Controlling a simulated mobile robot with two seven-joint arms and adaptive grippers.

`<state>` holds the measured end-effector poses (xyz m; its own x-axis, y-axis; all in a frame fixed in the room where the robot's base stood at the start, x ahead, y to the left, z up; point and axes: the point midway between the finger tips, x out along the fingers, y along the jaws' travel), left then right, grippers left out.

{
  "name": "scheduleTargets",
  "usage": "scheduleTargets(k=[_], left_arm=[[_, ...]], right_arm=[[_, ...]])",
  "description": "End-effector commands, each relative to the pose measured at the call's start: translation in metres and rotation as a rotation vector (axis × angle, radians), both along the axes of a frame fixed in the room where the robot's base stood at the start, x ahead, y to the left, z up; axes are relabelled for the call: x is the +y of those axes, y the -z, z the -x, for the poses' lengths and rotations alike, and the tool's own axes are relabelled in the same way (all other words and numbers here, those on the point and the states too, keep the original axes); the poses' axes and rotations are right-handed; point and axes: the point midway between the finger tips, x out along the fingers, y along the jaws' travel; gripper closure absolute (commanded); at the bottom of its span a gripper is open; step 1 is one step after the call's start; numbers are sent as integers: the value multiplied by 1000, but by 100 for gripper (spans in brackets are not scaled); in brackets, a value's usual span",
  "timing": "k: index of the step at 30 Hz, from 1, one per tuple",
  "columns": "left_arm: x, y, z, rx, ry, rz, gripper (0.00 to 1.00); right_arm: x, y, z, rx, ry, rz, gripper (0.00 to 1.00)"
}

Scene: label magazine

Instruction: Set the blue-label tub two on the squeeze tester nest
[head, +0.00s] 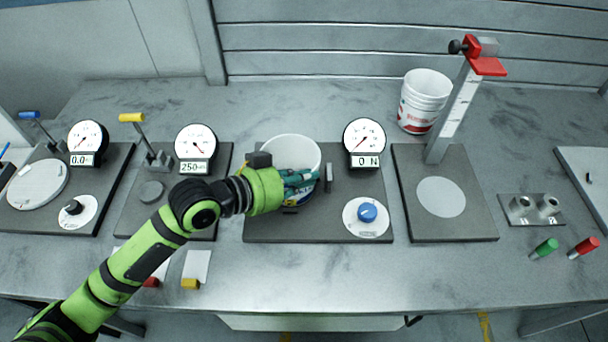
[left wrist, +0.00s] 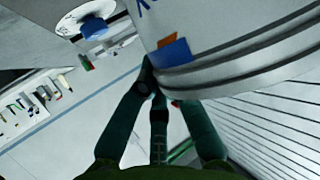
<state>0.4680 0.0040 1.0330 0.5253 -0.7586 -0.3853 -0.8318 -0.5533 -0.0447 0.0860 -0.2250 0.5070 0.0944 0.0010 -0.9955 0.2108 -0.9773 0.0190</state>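A white open tub (head: 291,148) is at the dark plate of the third station from the left in the head view. My left gripper (head: 300,182) is at its near side, with teal fingers across the front of its wall. The same tub (left wrist: 235,45) fills the upper right of the left wrist view, showing blue print and a blue and orange patch. The left fingertips (left wrist: 163,85) are close against its lower wall; whether they clamp it is unclear. The tub's base and any nest under it are hidden. My right gripper is not in view.
A grey upright (head: 329,177), a gauge reading 0 N (head: 364,138) and a blue knob (head: 367,213) are right of the tub. White tubs with red print (head: 425,98) stand behind. A red-topped column (head: 460,105) rises further right. The front bench strip is mostly clear.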

Motion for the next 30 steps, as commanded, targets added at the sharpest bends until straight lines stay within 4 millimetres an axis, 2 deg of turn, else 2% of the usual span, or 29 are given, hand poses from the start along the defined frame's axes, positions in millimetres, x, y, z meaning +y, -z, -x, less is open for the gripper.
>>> scheduleTargets(k=[1,2,14,30], left_arm=[[0,0,0,1,0,-1,72],[0,0,0,1,0,-1,68],[3,-1,1,0,-2,-2,68],[76,-36,52,0,-2,-7,68]], right_arm=[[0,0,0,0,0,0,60],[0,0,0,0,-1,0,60],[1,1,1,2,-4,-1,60],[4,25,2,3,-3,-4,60]])
